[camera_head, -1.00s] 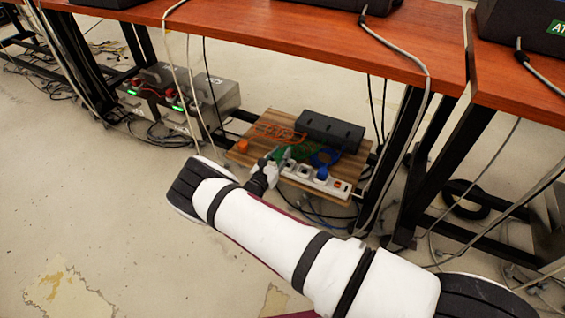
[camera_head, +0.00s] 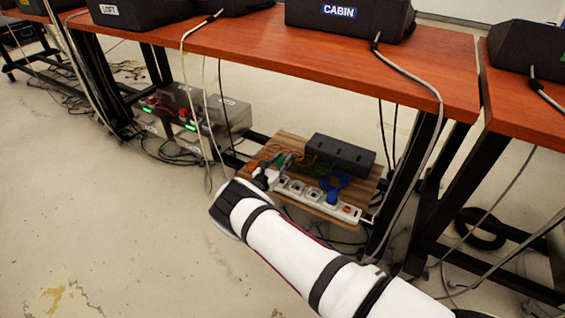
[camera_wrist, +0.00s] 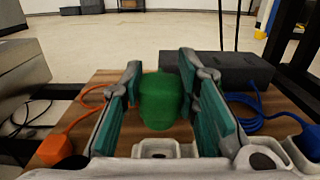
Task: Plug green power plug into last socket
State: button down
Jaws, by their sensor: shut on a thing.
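The green plug (camera_wrist: 160,100) is between my gripper's fingers (camera_wrist: 162,92) in the wrist view, and the gripper is shut on it. A socket opening of the white power strip (camera_wrist: 165,149) shows just below the plug; I cannot tell whether they touch. In the head view the white power strip (camera_head: 300,191) lies along the front of a wooden board, with my gripper (camera_head: 272,174) at its left end. A blue plug (camera_head: 333,196) sits in the strip towards its right end. The plug's prongs are hidden.
The wooden board (camera_head: 369,187) carries a black box (camera_head: 341,154) behind the strip. An orange plug (camera_wrist: 60,146) lies on the board at left, a blue cord (camera_wrist: 262,112) at right. Grey boxes (camera_head: 226,118) stand left. The table (camera_head: 270,48) overhangs, with hanging cables.

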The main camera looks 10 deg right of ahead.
jog(key=shift+f, duration=0.15)
jog(key=shift+f, duration=3.2)
jog(key=shift+f, duration=0.3)
jog(key=c, duration=1.2)
grip_release()
jog(key=shift+o, duration=0.2)
jog(key=shift+a, duration=0.1)
jog(key=v, duration=1.2)
